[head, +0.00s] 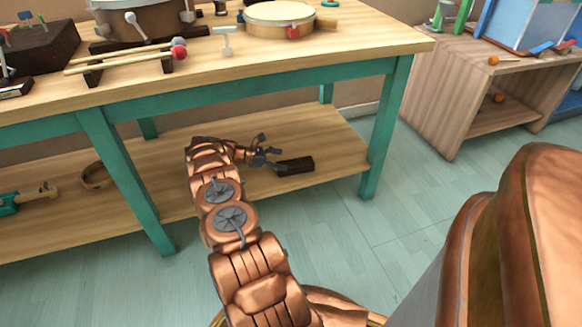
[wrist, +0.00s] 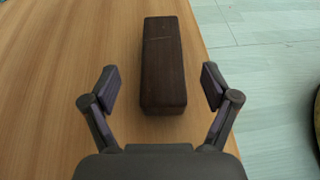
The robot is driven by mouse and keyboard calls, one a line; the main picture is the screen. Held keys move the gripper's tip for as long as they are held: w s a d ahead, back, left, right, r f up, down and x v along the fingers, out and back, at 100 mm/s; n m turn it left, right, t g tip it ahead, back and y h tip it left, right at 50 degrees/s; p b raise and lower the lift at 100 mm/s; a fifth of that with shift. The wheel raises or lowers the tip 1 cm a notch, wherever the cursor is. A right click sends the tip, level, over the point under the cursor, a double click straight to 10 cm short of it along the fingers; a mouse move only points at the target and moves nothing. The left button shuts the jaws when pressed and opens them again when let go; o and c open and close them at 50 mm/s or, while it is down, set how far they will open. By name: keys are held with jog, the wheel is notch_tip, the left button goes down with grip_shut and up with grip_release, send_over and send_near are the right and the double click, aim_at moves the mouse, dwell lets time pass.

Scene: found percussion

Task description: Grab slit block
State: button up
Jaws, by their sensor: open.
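The slit block (head: 295,166) is a dark brown, long wooden block lying on the lower shelf of the workbench. In the wrist view the block (wrist: 163,65) lies lengthwise ahead, its near end between my two fingers. A thin slit line shows across its top. My gripper (head: 264,152) is open at the left end of the block in the head view. In the wrist view my gripper (wrist: 159,88) has its fingers spread, one on each side, with a gap between each finger and the block.
The lower shelf (head: 330,143) sits under the bench top (head: 370,45), with teal legs (head: 386,125) at the corners. The shelf edge (wrist: 212,62) runs close to the block's right side. Mallets (head: 130,58) and drums (head: 285,18) rest on top. A wooden cubby (head: 440,95) stands to the right.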

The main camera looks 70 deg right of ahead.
aim_at(299, 162)
jog(key=b+x, duration=0.2)
jog(key=x, duration=0.3)
jog(key=shift+a, duration=0.15)
jog(key=shift+s+d+b, duration=0.25)
jog(key=shift+s+b, duration=0.05)
jog(key=shift+s, duration=0.05)
jog(key=c, duration=1.4)
jog(key=shift+r, duration=0.1)
